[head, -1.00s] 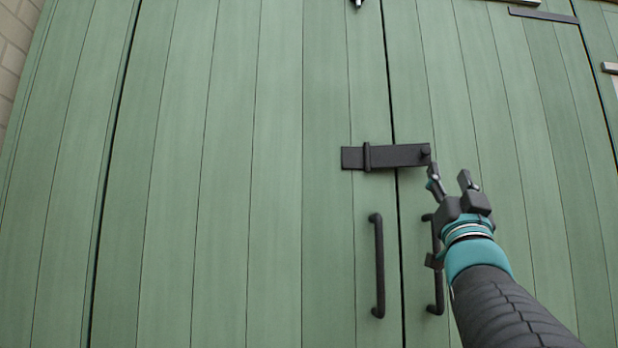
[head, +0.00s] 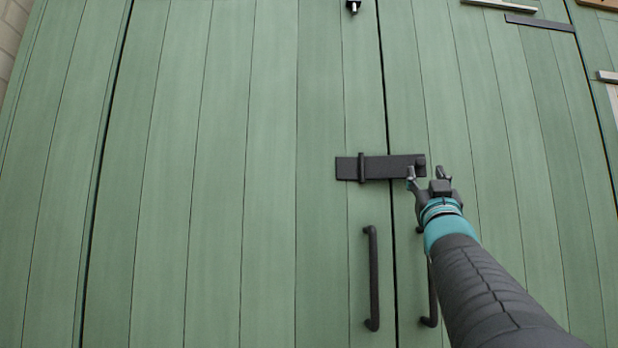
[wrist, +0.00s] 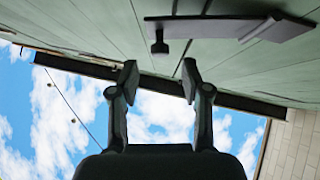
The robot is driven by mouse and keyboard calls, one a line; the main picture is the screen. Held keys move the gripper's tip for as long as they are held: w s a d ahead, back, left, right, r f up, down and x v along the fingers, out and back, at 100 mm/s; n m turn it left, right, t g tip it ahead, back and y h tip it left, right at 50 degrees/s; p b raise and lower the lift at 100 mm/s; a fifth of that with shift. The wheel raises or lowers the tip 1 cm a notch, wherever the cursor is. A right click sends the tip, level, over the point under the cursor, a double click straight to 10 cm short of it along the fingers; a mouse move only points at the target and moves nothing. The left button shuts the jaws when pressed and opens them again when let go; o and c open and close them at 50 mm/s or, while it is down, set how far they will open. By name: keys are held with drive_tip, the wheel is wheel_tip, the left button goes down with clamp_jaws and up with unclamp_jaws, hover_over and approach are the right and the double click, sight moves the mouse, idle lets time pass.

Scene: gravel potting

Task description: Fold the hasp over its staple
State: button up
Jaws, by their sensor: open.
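The dark hasp (head: 390,168) reaches from its hinge knuckle on the left door across the gap to the right door. Its far end is by the staple (head: 420,161), a small dark knob. In the wrist view the staple (wrist: 160,47) sticks out at left, and the hasp (wrist: 285,28) shows at upper right with a face at an angle. I cannot tell whether the hasp lies flat. My gripper (head: 427,173) is just below the staple end, fingers apart and empty. In the wrist view my gripper (wrist: 158,82) is open, with nothing between the fingers.
Two dark vertical handles stand below the hasp; the left handle (head: 373,280) is clear, and my arm partly covers the right handle (head: 431,295). The green plank doors (head: 220,180) fill the view. A dark fitting (head: 353,6) is at the top.

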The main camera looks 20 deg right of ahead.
sight(421, 163)
drive_tip(key=shift+p+x, duration=0.55)
drive_tip(key=shift+x, duration=1.5)
clamp_jaws()
